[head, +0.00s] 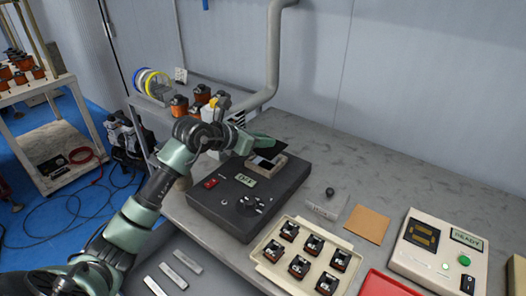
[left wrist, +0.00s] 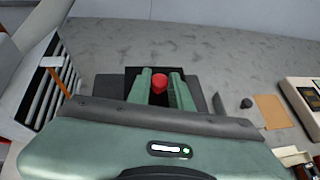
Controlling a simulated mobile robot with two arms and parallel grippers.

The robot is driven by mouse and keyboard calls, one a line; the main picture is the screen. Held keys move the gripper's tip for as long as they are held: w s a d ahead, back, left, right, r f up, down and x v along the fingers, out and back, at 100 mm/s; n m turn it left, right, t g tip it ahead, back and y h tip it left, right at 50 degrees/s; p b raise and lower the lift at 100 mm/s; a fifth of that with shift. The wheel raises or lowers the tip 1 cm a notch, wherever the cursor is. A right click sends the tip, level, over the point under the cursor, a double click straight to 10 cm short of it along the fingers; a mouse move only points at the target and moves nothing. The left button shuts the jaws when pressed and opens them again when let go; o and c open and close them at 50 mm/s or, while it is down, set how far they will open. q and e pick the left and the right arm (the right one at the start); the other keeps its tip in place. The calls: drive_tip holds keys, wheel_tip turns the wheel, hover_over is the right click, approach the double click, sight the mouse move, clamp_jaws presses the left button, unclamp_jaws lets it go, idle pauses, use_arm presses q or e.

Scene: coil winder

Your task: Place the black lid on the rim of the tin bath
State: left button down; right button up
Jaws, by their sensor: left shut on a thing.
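My left gripper (head: 262,146) reaches over the far end of a dark grey machine box. In the left wrist view its two green fingers (left wrist: 160,88) are shut on the red knob (left wrist: 159,82) of the black lid (left wrist: 131,73). In the head view the black lid (head: 279,146) shows as a dark plate by the fingers. The cream tin bath (head: 279,161) sits on the box just below the lid. The fingers hide part of lid and bath, and I cannot tell whether the lid touches the rim. My right gripper is not in view.
The dark box (head: 228,211) carries a red switch and a small display. In front stands a cream tray (head: 264,270) with several small coils. A brown pad (head: 367,224) and a control panel (head: 434,262) are to the right. The bench's back right is clear.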

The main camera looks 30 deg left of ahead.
sight(258, 152)
use_arm(q)
wheel_tip(258, 152, down, 4)
drive_tip(key=shift+f, duration=0.1)
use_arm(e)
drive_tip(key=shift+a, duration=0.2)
use_arm(q)
drive_tip(key=shift+f, duration=0.15)
drive_tip(key=c, duration=1.3)
unclamp_jaws()
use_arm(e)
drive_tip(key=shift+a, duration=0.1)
